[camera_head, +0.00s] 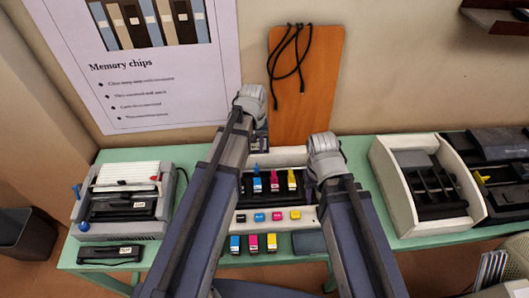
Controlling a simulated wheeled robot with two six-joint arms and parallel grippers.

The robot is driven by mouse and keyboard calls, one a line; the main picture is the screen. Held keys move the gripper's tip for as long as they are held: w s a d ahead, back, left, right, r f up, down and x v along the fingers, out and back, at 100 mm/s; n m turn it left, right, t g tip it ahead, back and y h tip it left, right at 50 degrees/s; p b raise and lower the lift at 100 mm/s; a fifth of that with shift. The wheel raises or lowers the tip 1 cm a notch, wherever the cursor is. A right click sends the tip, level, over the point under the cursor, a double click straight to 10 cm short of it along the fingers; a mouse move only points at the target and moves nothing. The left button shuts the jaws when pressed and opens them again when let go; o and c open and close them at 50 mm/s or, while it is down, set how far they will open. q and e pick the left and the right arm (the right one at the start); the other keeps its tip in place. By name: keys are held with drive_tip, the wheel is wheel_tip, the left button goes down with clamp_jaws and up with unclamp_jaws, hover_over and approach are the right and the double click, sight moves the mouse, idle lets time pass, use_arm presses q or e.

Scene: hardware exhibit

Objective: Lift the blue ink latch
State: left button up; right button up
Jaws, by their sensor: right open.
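The printer (249,189) stands on the green table with its dark slot bay open to me. A blue ink latch (257,184) is at the left of the bay, with a magenta latch (274,183) and a yellow latch (291,180) to its right. The blue and yellow latches appear to stick up higher than the magenta one. My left gripper (259,128) is above and behind the blue latch, apart from it; its fingers are mostly hidden by my arm. My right gripper (315,176) is open at the printer's right end, its fingers partly hidden.
Blue (235,244), magenta (253,243) and yellow (271,242) cartridges lie at the table's front edge. A grey printer (127,200) stands left and a white-framed machine (404,160) stands right. An orange board (310,90) with a black cord is behind.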

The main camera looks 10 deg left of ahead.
sight(256, 168)
use_arm(q)
drive_tip(key=shift+d, duration=0.15)
drive_tip(key=shift+f, duration=0.1)
drive_tip(key=shift+f+b, duration=0.55)
drive_tip(key=shift+b, duration=0.2)
wheel_tip(256, 168, down, 6)
drive_tip(key=b, duration=0.6)
drive_tip(key=shift+f, duration=0.25)
drive_tip(key=shift+r, duration=0.1)
drive_tip(key=shift+c, duration=0.2)
clamp_jaws()
